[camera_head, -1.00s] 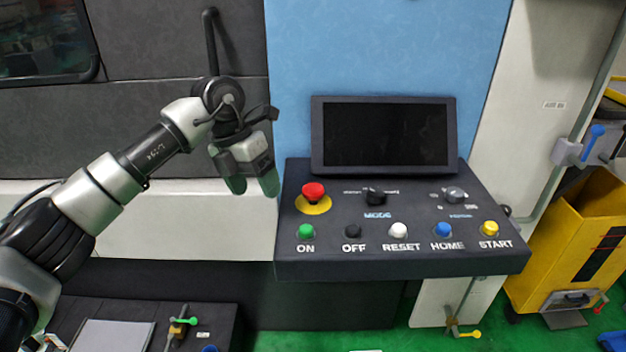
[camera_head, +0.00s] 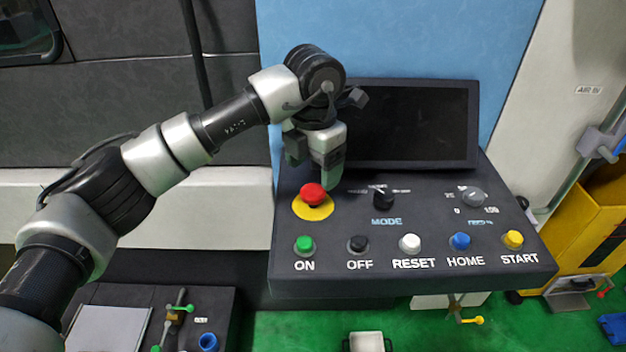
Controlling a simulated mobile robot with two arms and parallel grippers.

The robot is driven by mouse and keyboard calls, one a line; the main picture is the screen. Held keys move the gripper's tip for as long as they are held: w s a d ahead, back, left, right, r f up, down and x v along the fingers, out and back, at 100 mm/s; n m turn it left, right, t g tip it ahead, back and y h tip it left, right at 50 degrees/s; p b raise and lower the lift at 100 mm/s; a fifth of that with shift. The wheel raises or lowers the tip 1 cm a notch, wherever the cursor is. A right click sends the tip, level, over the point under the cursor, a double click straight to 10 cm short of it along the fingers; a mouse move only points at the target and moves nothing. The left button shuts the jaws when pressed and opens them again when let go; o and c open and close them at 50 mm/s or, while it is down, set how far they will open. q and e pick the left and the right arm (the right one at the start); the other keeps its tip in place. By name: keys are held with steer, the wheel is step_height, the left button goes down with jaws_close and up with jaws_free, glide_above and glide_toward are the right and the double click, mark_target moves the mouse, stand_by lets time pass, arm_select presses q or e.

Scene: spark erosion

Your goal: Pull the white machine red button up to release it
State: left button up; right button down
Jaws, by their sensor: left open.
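The red button (camera_head: 313,194) is a mushroom-shaped knob on a yellow round base (camera_head: 313,209) at the left of the black control panel (camera_head: 420,278). My left gripper (camera_head: 325,178) is above and just behind the red button, fingers pointing down. Its greenish fingertips look close to the button, but I cannot tell whether they touch it. It is open and holds nothing. One finger is largely hidden from this view. My right gripper is not in view.
A dark screen (camera_head: 412,125) stands at the back of the panel, close to my left gripper. A green button (camera_head: 305,244), a black one (camera_head: 358,244), a white one (camera_head: 410,243) and others line the front. A mode knob (camera_head: 384,198) is to the right.

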mark_target(313, 190)
arm_select(q)
steer(key=f, duration=0.3)
steer(key=f+p, duration=0.1)
steer(key=shift+w+f, duration=0.15)
steer(key=shift+w, duration=0.1)
steer(key=shift+f, duration=0.5)
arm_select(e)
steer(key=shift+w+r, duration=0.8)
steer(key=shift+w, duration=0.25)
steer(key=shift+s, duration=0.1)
